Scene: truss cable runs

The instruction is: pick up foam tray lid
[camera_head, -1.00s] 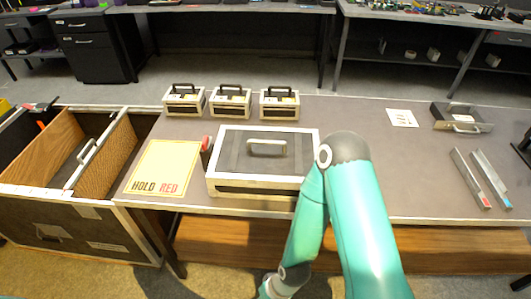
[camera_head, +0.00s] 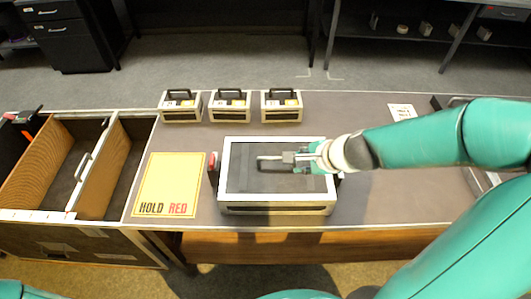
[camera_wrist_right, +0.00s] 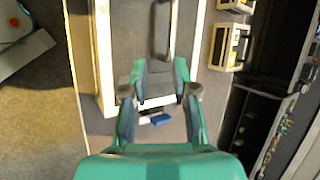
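The foam tray lid (camera_head: 250,181) looks like a flat dark-grey panel with a bar handle (camera_head: 268,164) on top. It sits in the pale-framed case (camera_head: 225,190) on the workbench, and also shows in the right wrist view (camera_wrist_right: 137,25). My right gripper (camera_head: 294,158) is over the lid, at the right end of the handle. In the right wrist view, its two fingers (camera_wrist_right: 160,72) are apart, with the handle (camera_wrist_right: 163,30) lined up between them in the picture. Contact cannot be told. My left gripper is not in view.
Three small cases (camera_head: 229,104) stand along the back. A "HOLD RED" mat (camera_head: 168,183) lies left of the case, with a red piece (camera_head: 213,160) between. An open divided crate (camera_head: 100,169) stands far left. A blue-ended piece (camera_wrist_right: 160,118) lies beside the case.

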